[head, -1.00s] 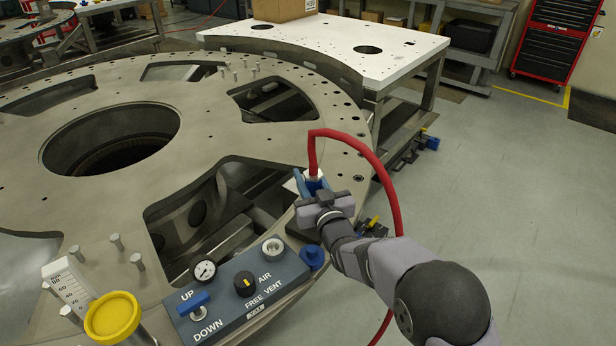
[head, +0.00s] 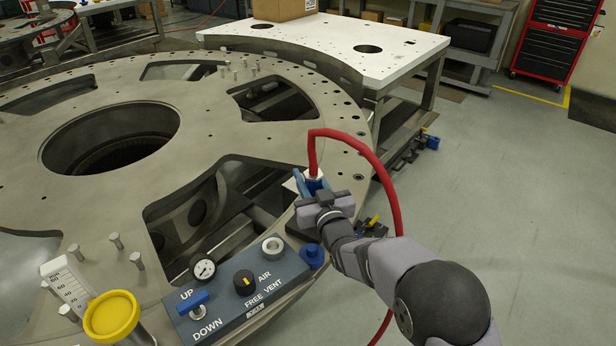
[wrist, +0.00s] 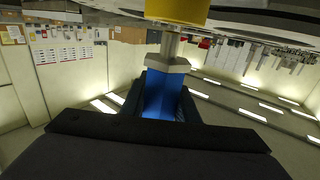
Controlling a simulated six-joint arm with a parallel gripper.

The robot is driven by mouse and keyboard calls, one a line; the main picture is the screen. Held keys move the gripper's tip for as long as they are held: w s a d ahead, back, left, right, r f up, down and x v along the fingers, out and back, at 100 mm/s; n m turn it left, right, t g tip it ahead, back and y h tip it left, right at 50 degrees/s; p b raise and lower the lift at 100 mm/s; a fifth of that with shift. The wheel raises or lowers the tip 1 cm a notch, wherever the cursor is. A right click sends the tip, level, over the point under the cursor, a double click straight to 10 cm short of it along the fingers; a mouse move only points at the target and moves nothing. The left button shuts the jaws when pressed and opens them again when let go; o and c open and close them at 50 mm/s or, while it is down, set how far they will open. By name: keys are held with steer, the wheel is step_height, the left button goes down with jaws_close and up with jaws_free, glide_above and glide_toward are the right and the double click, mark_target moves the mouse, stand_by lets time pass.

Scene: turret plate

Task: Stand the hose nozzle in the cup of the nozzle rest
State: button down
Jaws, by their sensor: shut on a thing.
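The hose nozzle is upright in my gripper (head: 312,190), which is shut on it. In the head view its blue body (head: 315,185) shows below a pale fitting where the red hose joins from above. In the wrist view the blue body (wrist: 163,95) leads to a grey hex collar and metal stem. The stem meets a yellow piece (wrist: 178,11) at the top edge; I cannot tell whether this belongs to the nozzle or the rest. I cannot make out the cup of the nozzle rest for sure; my gripper hides the nozzle's lower end in the head view.
The red hose (head: 386,180) arches over to the right of my gripper. A control panel (head: 235,290) with a blue knob-like part (head: 313,257) lies front left. A yellow round-topped post (head: 112,316) stands further left. The big turret plate (head: 225,145) has wide openings.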

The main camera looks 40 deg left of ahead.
steer(key=shift+f+b, duration=1.65)
stand_by(1.8)
steer(key=c, duration=1.3)
jaws_free()
steer(key=shift+f, duration=0.1)
steer(key=shift+s+d, duration=0.1)
steer(key=shift+b+v, duration=0.9)
steer(key=shift+v, duration=2.7)
